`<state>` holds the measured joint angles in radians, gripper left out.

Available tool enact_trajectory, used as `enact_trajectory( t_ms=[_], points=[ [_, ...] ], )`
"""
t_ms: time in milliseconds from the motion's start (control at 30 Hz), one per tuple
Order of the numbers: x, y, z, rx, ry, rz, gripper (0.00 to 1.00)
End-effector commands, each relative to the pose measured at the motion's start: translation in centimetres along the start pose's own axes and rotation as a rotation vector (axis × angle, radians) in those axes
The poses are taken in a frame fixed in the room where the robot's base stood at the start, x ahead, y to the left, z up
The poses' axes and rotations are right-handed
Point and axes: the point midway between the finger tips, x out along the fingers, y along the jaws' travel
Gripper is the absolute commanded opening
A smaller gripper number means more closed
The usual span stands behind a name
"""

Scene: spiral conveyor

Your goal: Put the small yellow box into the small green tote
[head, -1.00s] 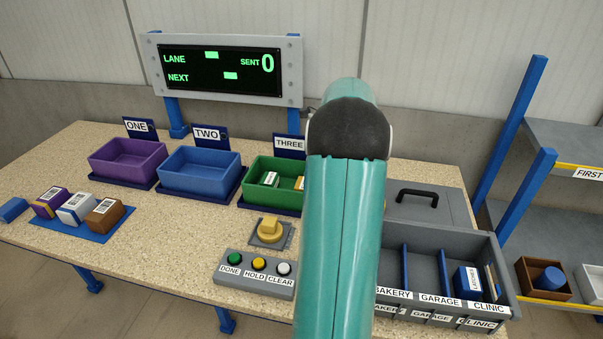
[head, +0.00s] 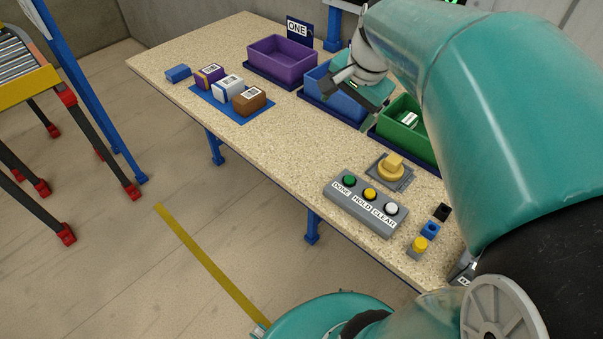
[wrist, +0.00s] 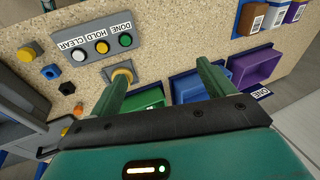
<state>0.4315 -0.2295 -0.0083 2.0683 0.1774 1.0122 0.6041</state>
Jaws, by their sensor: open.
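The green tote (head: 391,125) stands on the table, partly hidden behind my arm in the head view. A green and white box (head: 408,120) lies in it. Part of the tote also shows between my fingers in the wrist view (wrist: 150,98). I cannot make out a yellow box in the current views. My gripper (head: 350,102) is in front of the blue tote, left of the green tote, and looks empty. In the wrist view my gripper (wrist: 163,78) has its two fingers apart over the table.
Purple tote (head: 283,61) and blue tote (head: 335,92) stand left of the green one. Purple, white and brown boxes (head: 229,88) sit on a blue mat. A button panel (head: 366,204) and yellow knob (head: 391,168) are near the front edge. A roller conveyor (head: 25,62) stands left.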

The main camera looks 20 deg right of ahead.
Motion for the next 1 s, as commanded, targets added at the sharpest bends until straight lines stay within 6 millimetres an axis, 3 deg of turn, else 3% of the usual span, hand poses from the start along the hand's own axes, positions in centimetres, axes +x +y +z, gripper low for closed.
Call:
enact_trajectory(
  t_ms=[33, 200, 400, 600, 1000],
  points=[
    [-0.6, -0.2, 2.9, -0.130, 0.014, -0.012, 0.81],
    [-1.5, 0.7, 10.4, -0.559, 0.064, -0.039, 0.81],
    [-1.4, 3.1, 16.6, -0.972, 0.125, -0.068, 0.81],
    [-1.1, 4.2, 18.3, -1.121, 0.150, -0.077, 0.81],
    [-1.1, 4.1, 18.3, -1.120, 0.150, -0.076, 0.81]
  ],
)
